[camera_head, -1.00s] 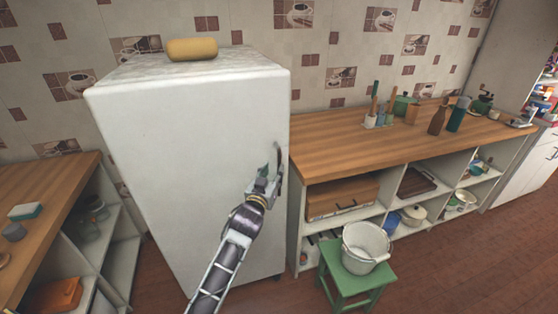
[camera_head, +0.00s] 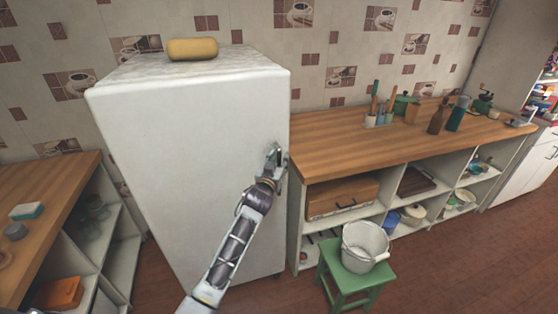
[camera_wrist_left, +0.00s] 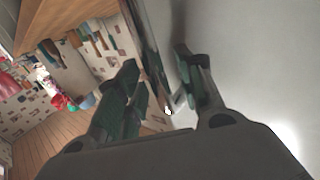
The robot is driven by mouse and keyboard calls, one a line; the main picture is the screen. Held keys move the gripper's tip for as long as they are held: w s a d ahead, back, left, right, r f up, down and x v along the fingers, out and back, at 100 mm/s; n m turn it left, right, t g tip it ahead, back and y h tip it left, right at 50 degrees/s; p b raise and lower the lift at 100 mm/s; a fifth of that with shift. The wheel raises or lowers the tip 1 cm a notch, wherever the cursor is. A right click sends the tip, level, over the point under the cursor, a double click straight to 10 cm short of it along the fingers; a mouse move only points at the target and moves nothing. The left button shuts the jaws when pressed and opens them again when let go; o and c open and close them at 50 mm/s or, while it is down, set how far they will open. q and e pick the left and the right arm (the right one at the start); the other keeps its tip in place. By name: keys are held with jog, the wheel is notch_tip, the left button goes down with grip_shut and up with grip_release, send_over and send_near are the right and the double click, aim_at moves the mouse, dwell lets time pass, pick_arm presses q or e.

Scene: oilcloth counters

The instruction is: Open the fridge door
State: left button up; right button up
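The white fridge (camera_head: 185,150) stands in the middle left of the head view, and its door looks shut. My left gripper (camera_head: 274,157) is at the handle on the right edge of the door and hides most of it. In the left wrist view, the gripper's fingers (camera_wrist_left: 158,66) are apart. The handle (camera_wrist_left: 152,62) runs as a dark upright bar in the gap between them, and I see no firm grip on it. The white door surface (camera_wrist_left: 250,60) lies close on the right there. My right gripper is in neither view.
A yellow rounded object (camera_head: 192,49) lies on the fridge top. A wooden counter (camera_head: 340,140) with open shelves adjoins on the right. A green stool (camera_head: 345,285) with a white bucket (camera_head: 365,245) stands in front of it. Another counter (camera_head: 50,200) is on the left.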

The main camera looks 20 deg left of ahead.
pick_arm(q)
jog(key=shift+w, duration=0.15)
grip_shut()
dwell(0.4)
